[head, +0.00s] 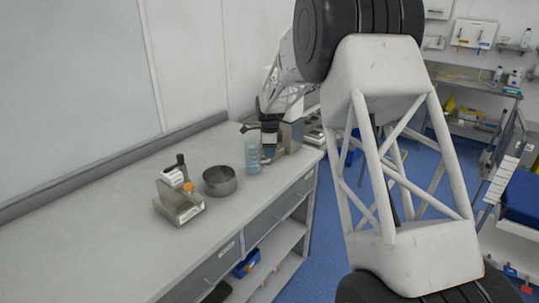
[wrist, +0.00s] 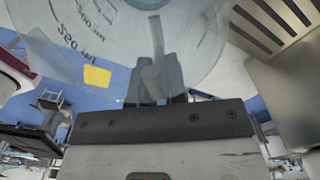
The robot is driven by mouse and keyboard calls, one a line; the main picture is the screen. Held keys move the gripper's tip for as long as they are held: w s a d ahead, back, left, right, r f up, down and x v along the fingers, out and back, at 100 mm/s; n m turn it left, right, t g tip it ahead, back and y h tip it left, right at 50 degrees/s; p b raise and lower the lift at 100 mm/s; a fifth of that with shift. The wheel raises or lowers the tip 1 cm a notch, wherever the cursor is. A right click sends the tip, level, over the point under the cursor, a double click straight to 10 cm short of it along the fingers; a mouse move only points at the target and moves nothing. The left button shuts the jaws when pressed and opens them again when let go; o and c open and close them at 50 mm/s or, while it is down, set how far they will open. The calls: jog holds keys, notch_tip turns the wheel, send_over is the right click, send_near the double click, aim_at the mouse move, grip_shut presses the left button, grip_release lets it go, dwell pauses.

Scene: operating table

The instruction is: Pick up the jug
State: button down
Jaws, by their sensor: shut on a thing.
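The jug (head: 252,156) is clear and bluish, upright at the back right of the counter in the head view. It fills the top of the wrist view (wrist: 110,35), with printed millilitre marks on its wall. My gripper (head: 268,148) is at the jug's right side. In the wrist view my gripper's fingers (wrist: 156,88) are shut on the jug's handle (wrist: 154,60), one finger on each side. I cannot tell whether the jug's base touches the counter.
A metal bowl (head: 219,181) stands left of the jug, and a small device with a dark lever (head: 180,200) is further left. A boxy metal device (head: 292,136) is close on the right. The counter's (head: 85,235) left front is clear.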

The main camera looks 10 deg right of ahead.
jog(key=shift+r, duration=0.9)
jog(key=shift+s+r, duration=0.15)
jog(key=shift+r, duration=0.05)
jog(key=s+r, duration=0.1)
jog(key=s, duration=1.4)
jog(key=shift+s+d+r, duration=0.15)
jog(key=shift+s+d, duration=0.05)
jog(key=shift+d, duration=0.2)
jog(key=shift+s, duration=0.15)
dwell(0.4)
